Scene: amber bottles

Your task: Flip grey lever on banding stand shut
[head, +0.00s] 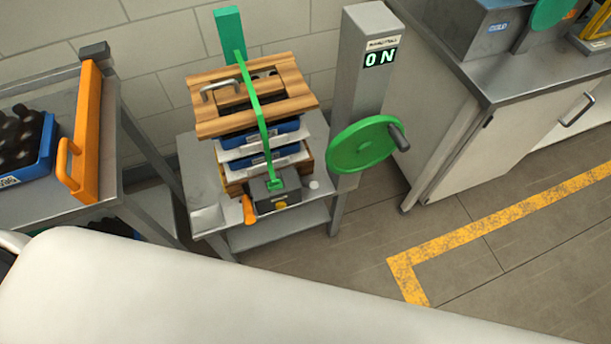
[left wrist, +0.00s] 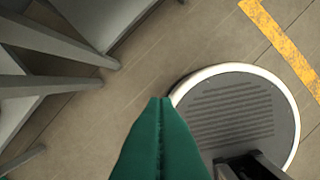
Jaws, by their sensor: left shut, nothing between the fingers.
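The banding stand (head: 207,220) is a grey metal table with a post (head: 362,75) whose display reads "ON". A stack of blue trays (head: 262,135) under a slatted wooden lid (head: 215,120) stands on it, with a green strap (head: 254,98) over the top. A dark grey box (head: 276,194) sits at the strap's lower front end, with an orange grip (head: 248,210) at its left. I cannot clearly make out a grey lever or its position. My left gripper (left wrist: 161,102) has green fingers, shut and empty, over bare floor in the left wrist view. My right gripper is not in view.
A green handwheel (head: 362,146) juts from the post. A cart (head: 100,207) with an orange bar (head: 86,125) and a blue crate of bottles (head: 32,150) stands left. A grey cabinet (head: 470,130) is at right. The floor by the yellow line (head: 480,222) is clear.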

